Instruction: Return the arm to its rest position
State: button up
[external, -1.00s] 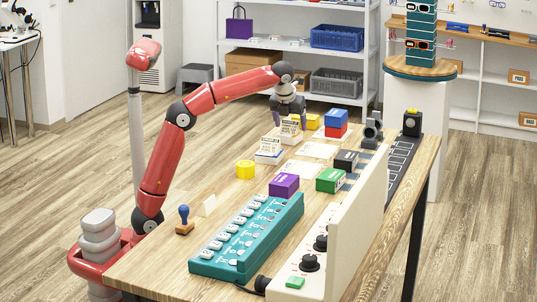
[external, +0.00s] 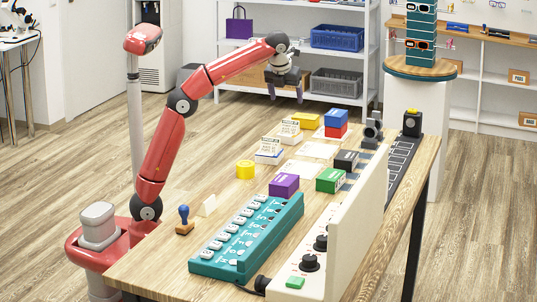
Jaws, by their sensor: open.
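My gripper (external: 286,92) hangs at the end of my red arm (external: 165,135), pointing down. Its two dark fingers are apart with nothing between them. It is raised above the far left side of the wooden table, in front of the shelf unit in the picture, and touches nothing that I can see. The arm rises from my red base at the table's left end, bends at the elbow and reaches right.
On the wooden table (external: 150,275) stand a teal panel (external: 247,236), a purple block (external: 284,186), a green block (external: 330,181), a yellow cylinder (external: 245,170), white card stands (external: 270,151), a stamp (external: 184,221) and a cream upright panel (external: 358,225). A white shelf unit (external: 367,60) stands behind.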

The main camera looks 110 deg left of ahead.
jog(key=s+d+f+n+t+p, duration=0.15)
jog(key=d+n, duration=0.25)
jog(key=d, duration=0.5)
jog(key=s+d+f+n+t+p, duration=0.1)
jog(key=s+d+f+n, duration=0.15)
jog(key=d, duration=0.55)
jog(key=s+d+f+n+t+h, duration=0.1)
jog(key=s+d+f+n+h, duration=0.1)
jog(key=s+d+f+n, duration=0.3)
jog(key=s+d+f+n+t+h+p, duration=0.1)
jog(key=s+d+f+n+t+h, duration=0.1)
jog(key=s+d+f+n, duration=0.4)
jog(key=shift+s+d+f, duration=0.2)
jog(key=shift+d+f, duration=1.5)
jog(key=shift+f, duration=1.05)
jog(key=shift+n, duration=0.25)
dwell(2.2)
